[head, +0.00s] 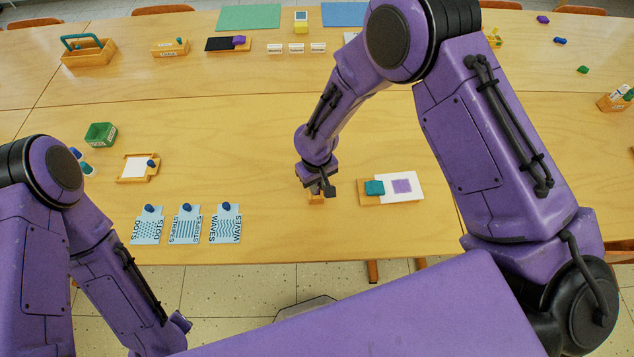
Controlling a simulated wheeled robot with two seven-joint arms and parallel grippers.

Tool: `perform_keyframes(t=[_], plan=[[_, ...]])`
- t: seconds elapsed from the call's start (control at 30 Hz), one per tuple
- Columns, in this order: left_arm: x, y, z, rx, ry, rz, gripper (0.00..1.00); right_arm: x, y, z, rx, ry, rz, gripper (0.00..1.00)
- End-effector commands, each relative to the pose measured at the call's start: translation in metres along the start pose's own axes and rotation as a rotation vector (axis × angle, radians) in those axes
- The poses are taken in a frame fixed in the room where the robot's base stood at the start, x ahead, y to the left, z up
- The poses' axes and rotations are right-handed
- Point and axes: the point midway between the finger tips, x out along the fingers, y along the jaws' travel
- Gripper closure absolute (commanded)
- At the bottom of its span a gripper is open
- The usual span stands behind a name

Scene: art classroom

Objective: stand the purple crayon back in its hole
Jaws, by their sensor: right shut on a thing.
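My right gripper (320,188) is shut, pointing down over the near middle of the table. Its fingers are right above a small wooden block (316,200); I cannot tell whether they touch it. The purple crayon cannot be made out; what is between the fingers is mostly hidden by the dark fingers and the purple wrist. No hole can be seen in the block from here. My left arm hangs low at the lower left, in front of the table, and its gripper (178,326) shows only in part.
Right of the block lies a wooden tray (375,201) with white paper and a teal block. Three blue pattern cards (186,225) with blue knobs lie to the left. A small tray (125,178) and green box (100,134) stand beyond. The table between is clear.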

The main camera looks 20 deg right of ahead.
Motion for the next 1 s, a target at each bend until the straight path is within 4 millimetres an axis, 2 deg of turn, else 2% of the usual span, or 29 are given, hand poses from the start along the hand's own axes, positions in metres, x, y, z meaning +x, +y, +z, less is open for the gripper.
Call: perform_keyframes(t=[1.0], plan=[[0.0028,0.0002,0.0011,0.000,0.000,0.000,1.00,0.0093,0.0001,-0.0003,0.000,0.000,0.000,1.00]])
